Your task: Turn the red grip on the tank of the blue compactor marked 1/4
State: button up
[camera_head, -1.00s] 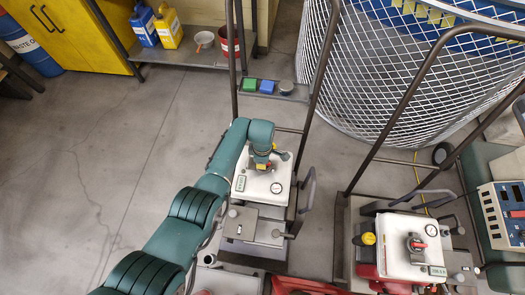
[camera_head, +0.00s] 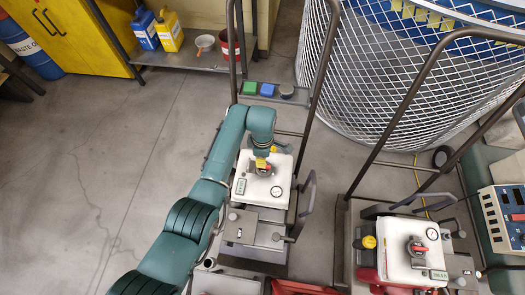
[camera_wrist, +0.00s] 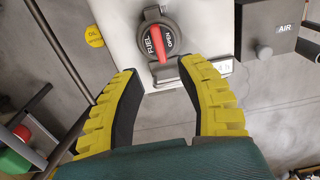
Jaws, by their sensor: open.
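The red grip (camera_wrist: 158,43) sits on a round black dial on a white tank (camera_wrist: 118,14) in the wrist view. It stands nearly upright in the picture, slightly tilted, with white lettering including FUEL on the dial beside it. My gripper (camera_wrist: 160,72) is open, its yellow-and-black fingers apart, with the grip ahead between and beyond the tips. No contact shows. In the head view my gripper (camera_head: 262,162) hangs over the white tank (camera_head: 252,192) of the middle machine, partly covering the grip. A small tank label (camera_wrist: 223,67) is partly hidden by the right finger; its marking is unclear.
A second machine with a white tank (camera_head: 400,265) and its own red grip (camera_head: 418,246) stands at right. Dark handle bars (camera_head: 316,75) rise behind the middle machine. A yellow oil cap (camera_wrist: 94,35) sits left of the dial. Floor at left is clear.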

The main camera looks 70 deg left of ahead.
notch_tip(320, 180, up, 4)
jog(key=shift+r, duration=0.1)
dwell(0.5)
